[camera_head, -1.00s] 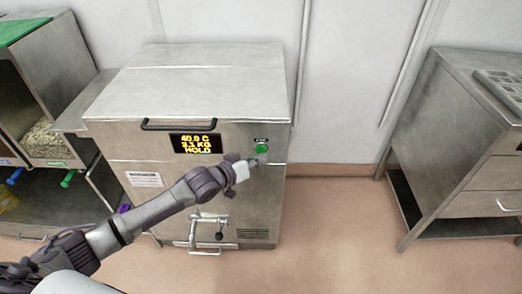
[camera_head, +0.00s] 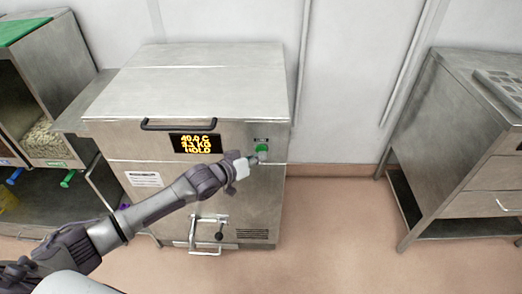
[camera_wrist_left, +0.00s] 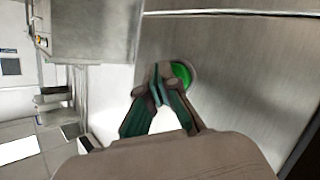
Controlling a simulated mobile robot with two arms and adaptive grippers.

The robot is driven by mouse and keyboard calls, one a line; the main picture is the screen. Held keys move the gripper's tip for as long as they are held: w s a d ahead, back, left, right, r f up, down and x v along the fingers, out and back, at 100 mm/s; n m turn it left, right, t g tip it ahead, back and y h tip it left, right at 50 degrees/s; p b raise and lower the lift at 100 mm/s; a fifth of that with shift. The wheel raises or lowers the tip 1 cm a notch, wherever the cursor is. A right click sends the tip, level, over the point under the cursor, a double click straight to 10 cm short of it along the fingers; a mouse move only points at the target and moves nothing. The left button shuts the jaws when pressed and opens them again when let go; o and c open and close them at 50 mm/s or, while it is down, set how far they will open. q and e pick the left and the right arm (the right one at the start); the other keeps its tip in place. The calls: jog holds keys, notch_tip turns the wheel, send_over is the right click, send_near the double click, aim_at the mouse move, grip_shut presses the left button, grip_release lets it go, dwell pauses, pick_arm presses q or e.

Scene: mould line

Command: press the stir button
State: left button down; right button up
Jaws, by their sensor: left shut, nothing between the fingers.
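The green stir button (camera_head: 262,148) is on the upper right of the steel machine's front (camera_head: 240,185), with a small dark label above it. My left gripper (camera_head: 258,158) is shut and empty, its tips at the button's lower edge in the head view. In the left wrist view the shut fingertips (camera_wrist_left: 160,70) overlap the left part of the green button (camera_wrist_left: 181,75). Whether they touch it I cannot tell. The display (camera_head: 196,143) reads 40.0 C, a weight in KG that is hard to read, and HOLD. My right gripper is not in view.
A black lid handle (camera_head: 179,125) juts out above the display. A valve with a lever (camera_head: 208,232) sticks out low on the machine. A steel cabinet (camera_head: 470,150) stands at the right, and shelves with bins (camera_head: 45,145) at the left. Floor between machine and cabinet is clear.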

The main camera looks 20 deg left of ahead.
pick_arm(q)
jog(key=shift+w+a, duration=0.1)
jog(key=shift+w, duration=0.3)
dwell(0.6)
jog(key=shift+s+d+p, duration=0.25)
jog(key=shift+s+p, duration=0.45)
jog(key=shift+s, duration=0.15)
